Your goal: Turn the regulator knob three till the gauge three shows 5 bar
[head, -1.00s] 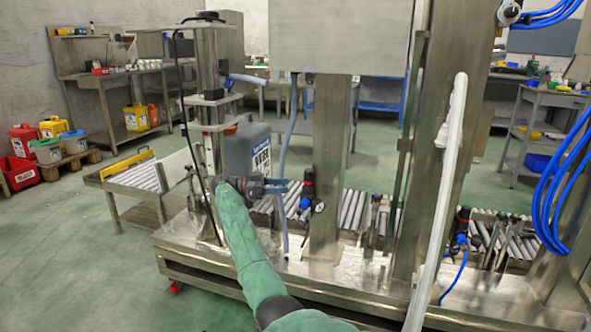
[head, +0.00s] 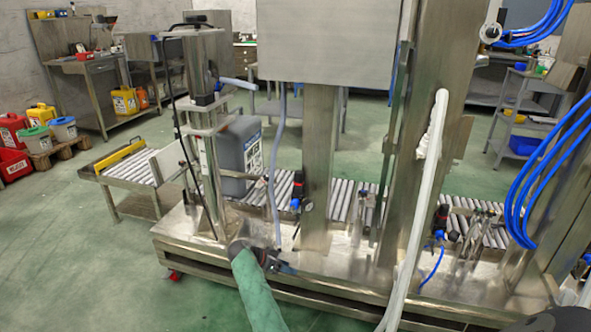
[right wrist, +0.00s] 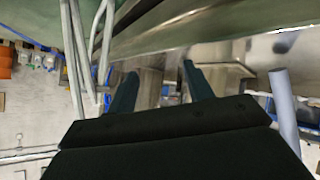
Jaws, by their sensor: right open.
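One regulator (head: 297,190), dark with a red mark and blue fitting, stands left of the central post, with a small round gauge (head: 307,206) beside it. A second regulator (head: 441,217), dark with a blue hose, stands farther right, with a small gauge (head: 453,236). I cannot tell which is number three, and the dials are too small to read. My right gripper (head: 286,268) is low over the steel machine base, below and apart from the left regulator. In the right wrist view its fingers (right wrist: 158,72) are spread with nothing between them. My left gripper is not in view.
The central steel post (head: 318,165) and a white upright conduit (head: 418,200) stand close by. A grey hose (head: 277,165) hangs left of the post. A grey canister (head: 238,158) stands on the roller conveyor (head: 343,200). Blue hoses (head: 545,175) loop at right. Green floor is free at left.

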